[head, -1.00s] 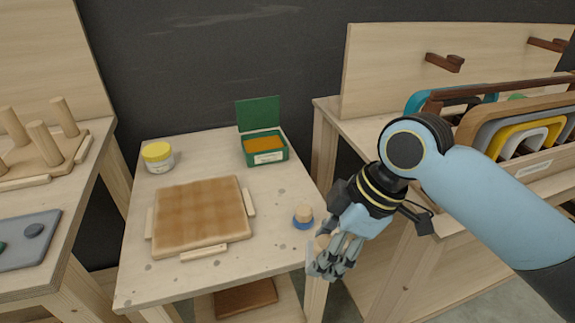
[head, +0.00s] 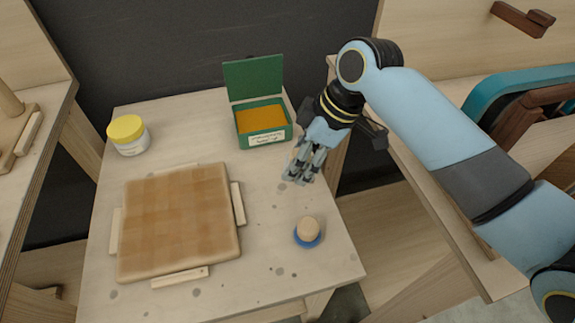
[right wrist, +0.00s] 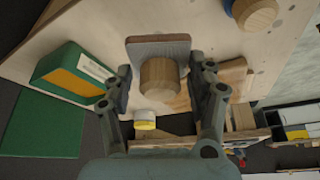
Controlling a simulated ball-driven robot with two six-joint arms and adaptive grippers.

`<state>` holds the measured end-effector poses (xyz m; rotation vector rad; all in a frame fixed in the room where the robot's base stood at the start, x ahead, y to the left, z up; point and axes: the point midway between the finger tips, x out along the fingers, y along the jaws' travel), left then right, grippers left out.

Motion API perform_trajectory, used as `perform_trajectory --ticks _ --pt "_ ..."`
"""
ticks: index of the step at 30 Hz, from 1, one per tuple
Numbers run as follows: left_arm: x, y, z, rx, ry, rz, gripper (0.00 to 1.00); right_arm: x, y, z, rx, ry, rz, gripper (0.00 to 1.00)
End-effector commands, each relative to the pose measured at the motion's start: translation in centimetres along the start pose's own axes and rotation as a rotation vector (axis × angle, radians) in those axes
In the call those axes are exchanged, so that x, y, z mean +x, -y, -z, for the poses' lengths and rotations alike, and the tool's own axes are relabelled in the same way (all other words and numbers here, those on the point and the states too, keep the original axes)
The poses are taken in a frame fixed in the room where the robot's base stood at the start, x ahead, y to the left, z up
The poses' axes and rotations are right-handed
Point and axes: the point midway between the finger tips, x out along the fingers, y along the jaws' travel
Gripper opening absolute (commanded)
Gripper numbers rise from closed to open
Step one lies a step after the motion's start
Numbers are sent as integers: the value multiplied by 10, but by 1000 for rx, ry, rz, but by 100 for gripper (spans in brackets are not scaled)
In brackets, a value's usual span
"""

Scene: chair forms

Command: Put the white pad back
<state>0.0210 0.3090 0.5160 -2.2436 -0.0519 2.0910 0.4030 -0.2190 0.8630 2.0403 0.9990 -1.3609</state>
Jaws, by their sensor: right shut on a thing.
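My right gripper (head: 299,172) is above the table's right side, just below the open green box. In the right wrist view its fingers (right wrist: 160,88) are shut on the round wooden knob (right wrist: 159,78) of a flat pad. The pad (right wrist: 158,48) looks greyish there, with a thin reddish-brown edge. In the head view the fingers hide most of it. The green box (head: 265,138) has its lid up and an orange-brown surface inside; it also shows in the right wrist view (right wrist: 66,60). My left gripper is out of view.
A brown wooden block (head: 180,217) lies among pale strips on the table. A wooden knob with a blue base (head: 308,230) stands right of it. A yellow-lidded jar (head: 129,134) is at the back left. Table between block and box is clear.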

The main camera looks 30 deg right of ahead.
Motion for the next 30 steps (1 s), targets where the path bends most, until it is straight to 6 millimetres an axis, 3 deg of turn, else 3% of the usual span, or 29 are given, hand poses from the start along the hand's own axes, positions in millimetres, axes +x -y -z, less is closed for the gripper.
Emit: perform_trajectory --ticks 3,8,16,29,30 --pt "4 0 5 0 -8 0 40 20 -16 11 1 0 1 31" --pt "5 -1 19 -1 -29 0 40 32 -25 16 0 1 0 31" --pt "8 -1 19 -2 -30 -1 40 65 -25 3 0 3 1 31" --pt "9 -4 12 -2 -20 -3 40 72 -25 0 0 2 0 31" --pt "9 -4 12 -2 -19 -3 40 71 -25 0 0 2 0 62"
